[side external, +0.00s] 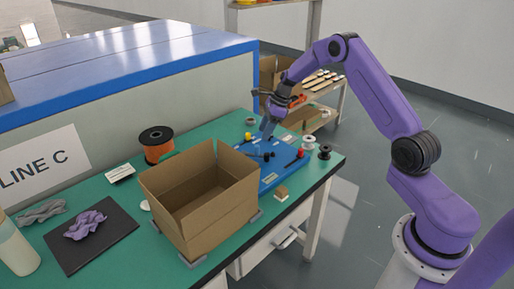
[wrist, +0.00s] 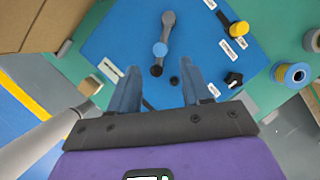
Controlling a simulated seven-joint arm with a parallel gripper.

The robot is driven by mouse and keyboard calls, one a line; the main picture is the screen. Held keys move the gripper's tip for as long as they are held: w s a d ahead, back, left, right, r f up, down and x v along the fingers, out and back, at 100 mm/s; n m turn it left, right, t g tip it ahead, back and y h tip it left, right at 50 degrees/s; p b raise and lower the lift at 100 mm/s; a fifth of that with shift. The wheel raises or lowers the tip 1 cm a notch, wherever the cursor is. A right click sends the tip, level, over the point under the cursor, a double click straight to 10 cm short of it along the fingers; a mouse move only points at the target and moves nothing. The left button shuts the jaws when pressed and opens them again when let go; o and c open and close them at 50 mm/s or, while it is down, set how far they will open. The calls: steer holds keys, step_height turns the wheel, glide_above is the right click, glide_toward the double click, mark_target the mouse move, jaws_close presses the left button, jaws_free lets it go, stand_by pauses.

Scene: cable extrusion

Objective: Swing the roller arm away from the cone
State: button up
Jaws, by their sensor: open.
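A blue board (wrist: 110,45) lies on the green table; it also shows in the side view (side external: 285,174). On it, a grey roller arm (wrist: 168,28) ends in a light blue roller (wrist: 160,49). A small dark round part (wrist: 156,70) sits just below the roller, and another (wrist: 175,81) is to its right; I cannot tell which is the cone. My gripper (wrist: 160,68) is open, with blue fingers either side of the dark parts and nothing held. In the side view my gripper (side external: 267,127) points down over the board, and the roller arm is hard to make out.
An open cardboard box (side external: 203,200) stands left of the board. A yellow knob (wrist: 238,29) and a black knob (wrist: 233,79) are on the board's right. Spools (wrist: 293,75) stand beyond its edge. An orange spool (side external: 157,145) stands behind the box.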

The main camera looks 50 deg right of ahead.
mark_target(258, 146)
steer(key=x, duration=0.8)
steer(key=shift+f, duration=0.2)
jaws_close()
